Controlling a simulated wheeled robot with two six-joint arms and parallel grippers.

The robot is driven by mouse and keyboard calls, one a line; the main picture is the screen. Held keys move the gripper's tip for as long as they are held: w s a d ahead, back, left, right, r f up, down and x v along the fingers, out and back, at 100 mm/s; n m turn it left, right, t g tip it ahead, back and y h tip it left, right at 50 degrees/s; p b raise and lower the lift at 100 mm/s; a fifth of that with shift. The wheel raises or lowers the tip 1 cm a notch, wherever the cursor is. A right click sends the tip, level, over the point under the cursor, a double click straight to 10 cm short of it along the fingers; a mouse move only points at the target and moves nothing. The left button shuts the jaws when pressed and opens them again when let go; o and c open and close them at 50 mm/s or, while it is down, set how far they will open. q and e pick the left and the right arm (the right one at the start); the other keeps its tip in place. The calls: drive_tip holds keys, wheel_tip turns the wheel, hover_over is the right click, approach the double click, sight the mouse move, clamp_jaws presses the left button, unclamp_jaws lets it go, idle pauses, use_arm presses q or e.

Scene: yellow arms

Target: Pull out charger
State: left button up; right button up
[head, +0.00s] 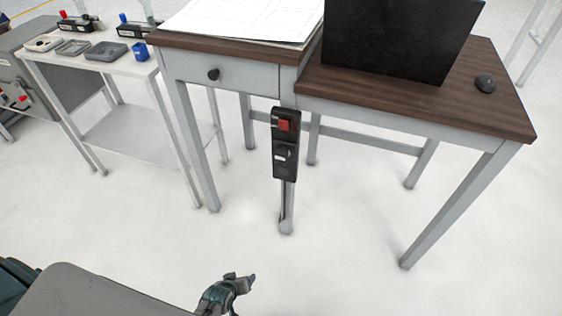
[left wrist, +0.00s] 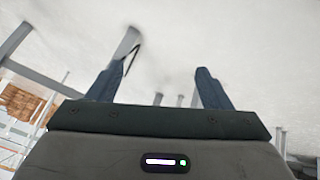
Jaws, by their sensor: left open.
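A narrow black socket panel (head: 278,171) is fixed upright on the front middle leg of the desk in the head view. A red switch or block (head: 284,125) sits on its upper part. A dark plug-like piece (head: 283,152), possibly the charger, sits lower on it; its details are too small to tell. My left gripper (head: 243,283) is near the bottom edge, low and nearer than the panel, touching nothing. The left wrist view shows its two blue fingers apart and empty (left wrist: 164,72). My right gripper is in neither view.
The desk (head: 410,98) has a brown top with a black screen (head: 400,38), a small dark round object (head: 485,84) and papers (head: 245,18). A white side table (head: 100,62) with trays stands at left. The floor before the panel is clear.

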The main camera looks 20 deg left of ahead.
use_arm(q)
drive_tip(key=w+d+r+n+t+b, duration=0.35)
drive_tip(key=w+r, duration=0.35)
drive_tip(key=w, duration=0.4)
drive_tip(key=n+t+b, duration=0.6)
drive_tip(key=n+t, duration=0.2)
drive_tip(key=n, duration=0.1)
approach(280, 159)
drive_tip(key=shift+w+a+r+g, duration=0.15)
drive_tip(key=shift+w+g, duration=0.1)
drive_tip(key=shift+w, duration=0.25)
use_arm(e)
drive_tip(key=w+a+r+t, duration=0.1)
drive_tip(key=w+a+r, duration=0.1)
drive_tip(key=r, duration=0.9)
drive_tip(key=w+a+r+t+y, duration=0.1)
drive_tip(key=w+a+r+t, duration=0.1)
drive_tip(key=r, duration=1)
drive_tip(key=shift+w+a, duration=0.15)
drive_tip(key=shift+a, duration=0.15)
use_arm(q)
drive_tip(key=shift+w, duration=0.1)
